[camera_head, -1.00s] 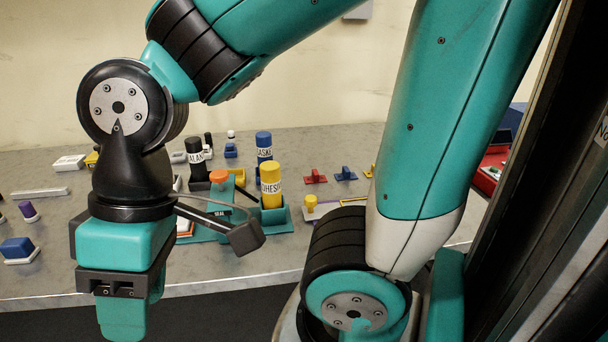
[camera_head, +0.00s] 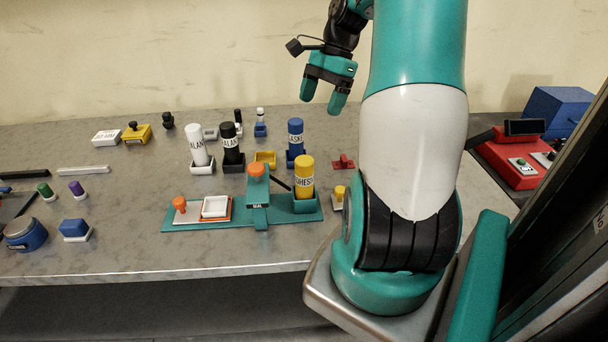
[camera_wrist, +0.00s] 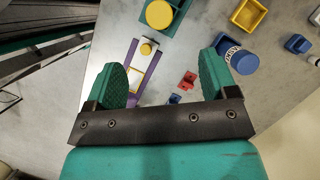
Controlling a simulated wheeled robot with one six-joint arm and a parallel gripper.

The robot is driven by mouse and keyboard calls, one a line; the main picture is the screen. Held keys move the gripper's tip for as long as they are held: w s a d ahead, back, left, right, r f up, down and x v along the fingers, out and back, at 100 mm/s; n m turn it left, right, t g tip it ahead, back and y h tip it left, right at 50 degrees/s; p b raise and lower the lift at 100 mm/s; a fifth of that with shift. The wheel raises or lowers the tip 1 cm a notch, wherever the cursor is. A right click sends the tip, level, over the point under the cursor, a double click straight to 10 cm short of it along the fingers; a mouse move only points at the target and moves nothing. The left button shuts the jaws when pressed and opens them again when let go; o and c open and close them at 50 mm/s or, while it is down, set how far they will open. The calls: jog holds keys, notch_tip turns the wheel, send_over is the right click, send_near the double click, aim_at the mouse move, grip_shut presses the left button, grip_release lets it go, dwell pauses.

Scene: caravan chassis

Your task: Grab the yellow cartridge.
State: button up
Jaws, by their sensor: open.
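The yellow cartridge (camera_head: 303,178) stands upright in a teal holder (camera_head: 306,207) at the right end of a teal base. In the wrist view the round yellow top of the cartridge (camera_wrist: 159,13) shows at the upper edge, beyond the fingertips. My gripper (camera_head: 323,94) is open and empty, with its fingers pointing down. In the head view it appears above and behind the cartridge, near the back wall.
A blue cartridge (camera_head: 296,131), a black cartridge (camera_head: 228,134) and a white cartridge (camera_head: 197,140) stand in holders nearby. An empty yellow holder (camera_head: 265,158) sits behind the teal sealing press (camera_head: 257,188). A red machine (camera_head: 510,165) is at the right.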

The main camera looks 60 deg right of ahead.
aim_at(305, 160)
jog(key=shift+m, duration=0.3)
jog(key=x, duration=0.4)
jog(key=p+x, duration=0.1)
jog(key=x, duration=0.7)
jog(key=shift+s+d+f, duration=0.1)
jog(key=shift+s+d, duration=0.15)
jog(key=shift+d, duration=0.05)
jog(key=shift+p+x, duration=1.1)
jog(key=shift+x, duration=1.5)
grip_shut()
